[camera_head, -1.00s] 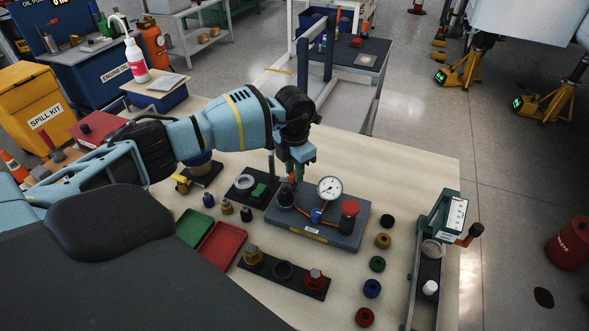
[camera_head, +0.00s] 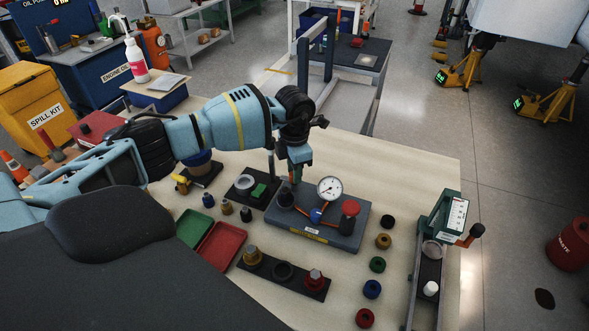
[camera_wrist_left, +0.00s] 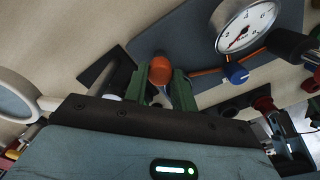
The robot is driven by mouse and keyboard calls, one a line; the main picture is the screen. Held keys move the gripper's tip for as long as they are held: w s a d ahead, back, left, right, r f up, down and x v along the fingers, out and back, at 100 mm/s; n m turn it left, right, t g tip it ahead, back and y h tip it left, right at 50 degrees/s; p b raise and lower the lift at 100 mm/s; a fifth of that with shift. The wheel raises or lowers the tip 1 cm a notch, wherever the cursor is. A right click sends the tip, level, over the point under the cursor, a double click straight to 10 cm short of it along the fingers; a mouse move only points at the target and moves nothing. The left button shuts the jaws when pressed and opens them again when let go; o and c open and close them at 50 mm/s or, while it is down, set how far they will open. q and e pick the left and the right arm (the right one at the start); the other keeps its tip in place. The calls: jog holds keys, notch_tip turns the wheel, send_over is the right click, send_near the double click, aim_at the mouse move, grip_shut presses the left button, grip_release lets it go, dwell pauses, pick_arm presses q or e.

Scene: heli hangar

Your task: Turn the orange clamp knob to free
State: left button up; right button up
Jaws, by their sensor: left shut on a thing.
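The orange clamp knob (camera_wrist_left: 160,71) shows in the left wrist view between the two green fingers of my left gripper (camera_wrist_left: 160,87), which is shut on it. In the head view my left gripper (camera_head: 296,177) reaches down at the back-left part of a blue-grey fixture plate (camera_head: 336,238). There the fingers and wrist mostly hide the knob. The knob's exact turn angle cannot be told. My right gripper is in neither current view.
On the plate are a white dial gauge (camera_head: 330,189), a blue knob (camera_head: 316,215) and a red-capped post (camera_head: 350,210). Green and red trays (camera_head: 222,246) lie left. Several coloured rings line the right side, beside a green-framed device (camera_head: 446,220).

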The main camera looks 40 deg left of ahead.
pick_arm(q)
jog(key=o, duration=1)
notch_tip(320, 180, up, 8)
jog(key=shift+f, duration=0.1)
jog(key=shift+f, duration=0.1)
